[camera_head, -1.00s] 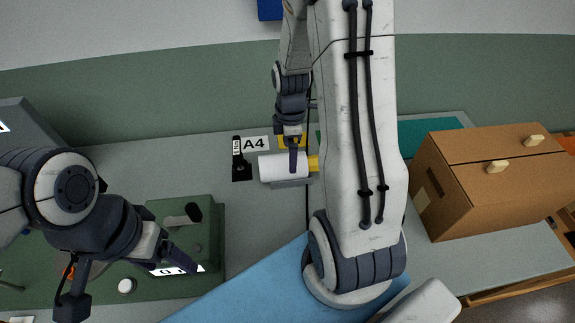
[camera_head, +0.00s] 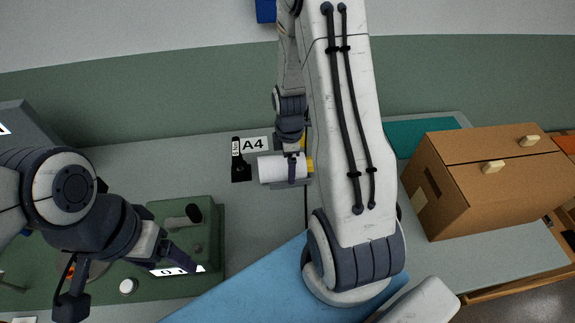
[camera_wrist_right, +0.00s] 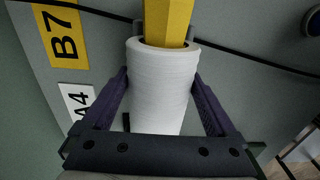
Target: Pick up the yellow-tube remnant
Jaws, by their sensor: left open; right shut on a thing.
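The yellow-tube remnant is a white wound roll (camera_head: 271,170) with a yellow tube (camera_head: 310,164) sticking out of its right end. It lies sideways at the A4 place in the head view. In the right wrist view the white roll (camera_wrist_right: 161,92) and yellow tube (camera_wrist_right: 167,20) fill the middle. My right gripper (camera_head: 291,170) reaches down over the roll, its fingers (camera_wrist_right: 160,85) on either side of it, shut on it. My left gripper (camera_head: 183,265) is open over the green block at the lower left, apart from the remnant.
A white A4 label (camera_head: 255,144) and a black stand (camera_head: 240,170) are beside the roll. A yellow B7 label (camera_wrist_right: 64,38) shows in the right wrist view. A cardboard box (camera_head: 470,195) stands at right. A green block (camera_head: 210,225) sits at lower left.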

